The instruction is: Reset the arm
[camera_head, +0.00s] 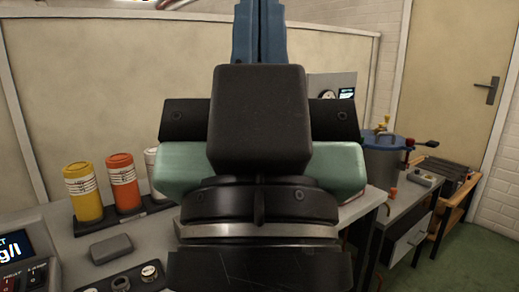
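My arm's end fills the middle of the head view, with a black wrist and block and pale green sides. My gripper (259,30) points up and away, at the top edge. Its two blue fingers lie side by side with only a thin dark seam between them, so it looks shut. Their tips are at or beyond the top of the picture, and I see nothing held. My arm hides the middle of the bench and what stands behind it.
Yellow (83,192), orange (124,183) and white (151,163) canisters stand in a dark rack on the grey bench (75,247), left of my arm. A blue lidded vessel (383,160) stands on a table at right. A panel wall is behind; green floor shows at right.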

